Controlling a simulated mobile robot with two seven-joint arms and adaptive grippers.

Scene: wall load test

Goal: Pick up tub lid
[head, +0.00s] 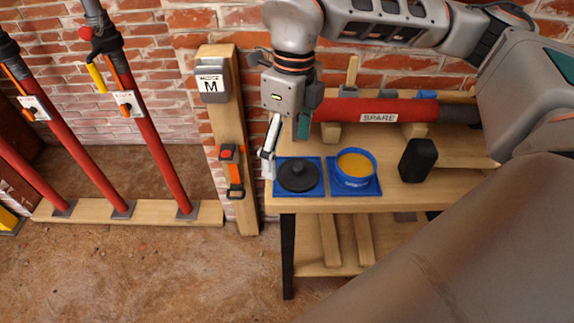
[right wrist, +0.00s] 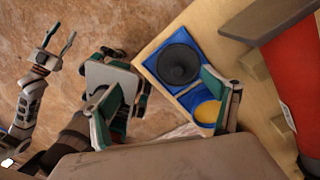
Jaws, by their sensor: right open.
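The tub lid (head: 298,177) is a round black lid with a knob. It lies on a blue square mat (head: 281,191) at the left end of the workbench, and shows in the right wrist view (right wrist: 179,64). My right gripper (head: 286,139) is open and empty above and behind the lid, fingers pointing down, apart from it. In the right wrist view its fingers (right wrist: 168,100) are spread, one over the floor and one near the tub. The blue tub (head: 354,181) with yellow-orange contents is right of the lid. My left gripper (right wrist: 58,50) shows open and empty over the floor.
A black block (head: 418,160) stands right of the tub. A red tube marked SPARE (head: 345,110) rests on wooden supports behind. A wooden post (head: 231,130) with a box marked M stands left of the bench (head: 440,197). Red props (head: 160,150) lean further left.

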